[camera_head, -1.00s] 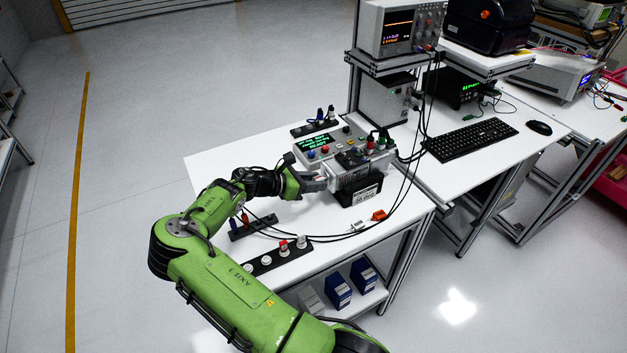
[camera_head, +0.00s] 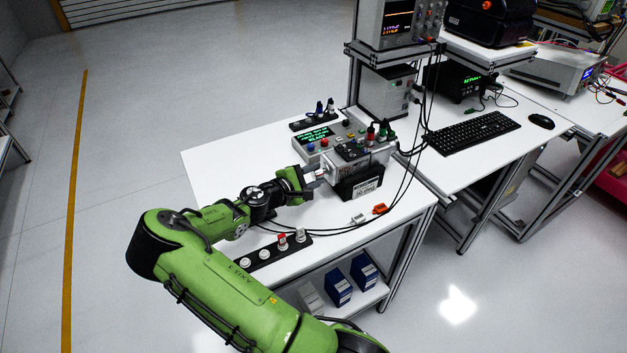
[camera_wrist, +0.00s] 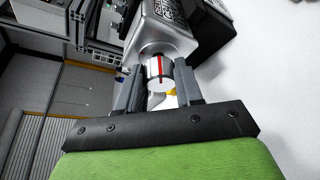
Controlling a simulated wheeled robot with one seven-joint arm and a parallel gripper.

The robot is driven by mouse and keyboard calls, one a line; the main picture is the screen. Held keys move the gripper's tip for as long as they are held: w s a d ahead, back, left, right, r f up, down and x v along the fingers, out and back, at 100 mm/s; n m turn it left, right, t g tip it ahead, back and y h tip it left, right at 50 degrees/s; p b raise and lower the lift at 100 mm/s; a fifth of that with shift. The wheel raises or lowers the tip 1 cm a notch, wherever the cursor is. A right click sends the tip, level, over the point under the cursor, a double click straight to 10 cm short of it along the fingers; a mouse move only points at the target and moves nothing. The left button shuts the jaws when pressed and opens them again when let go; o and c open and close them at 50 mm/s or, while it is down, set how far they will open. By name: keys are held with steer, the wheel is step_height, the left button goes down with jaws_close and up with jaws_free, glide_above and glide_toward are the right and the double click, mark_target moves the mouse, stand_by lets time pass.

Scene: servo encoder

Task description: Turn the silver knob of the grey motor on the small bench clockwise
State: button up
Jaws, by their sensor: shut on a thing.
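The grey motor (camera_head: 343,168) lies in a black holder (camera_head: 362,188) on the small white bench (camera_head: 215,160). Its silver knob (camera_wrist: 158,72) faces my gripper and carries a red line, seen in the wrist view. My gripper (camera_wrist: 158,85) has its two grey fingers on either side of the knob and is shut on it. In the head view my gripper (camera_head: 314,177) meets the left end of the motor, and the knob there is mostly hidden by the fingers.
A control box with a green display (camera_head: 316,133) stands behind the motor. A black strip with several knobs (camera_head: 272,250) lies in front. Black cables hang at the right, near orange and white connectors (camera_head: 379,209). The bench's left part is clear.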

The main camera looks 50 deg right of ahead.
steer(key=m+b, duration=0.1)
steer(key=b, duration=0.1)
steer(key=m+h+b, duration=0.1)
steer(key=shift+f+m+t+b, duration=0.3)
steer(key=shift+f+t+b, duration=0.05)
steer(key=shift+t, duration=0.05)
steer(key=m+h+b, duration=0.1)
steer(key=m+b, duration=0.1)
steer(key=shift+s+r+t+b, duration=0.1)
steer(key=shift+t+b, duration=0.2)
steer(key=o, duration=1)
steer(key=shift+r, duration=0.1)
steer(key=shift+o, duration=0.2)
steer(key=s+a+p, duration=0.1)
steer(key=a, duration=1.4)
steer(key=shift+a+r+p, duration=0.35)
steer(key=shift+r+p, duration=0.05)
steer(key=shift+r, duration=0.05)
steer(key=shift+s, duration=0.1)
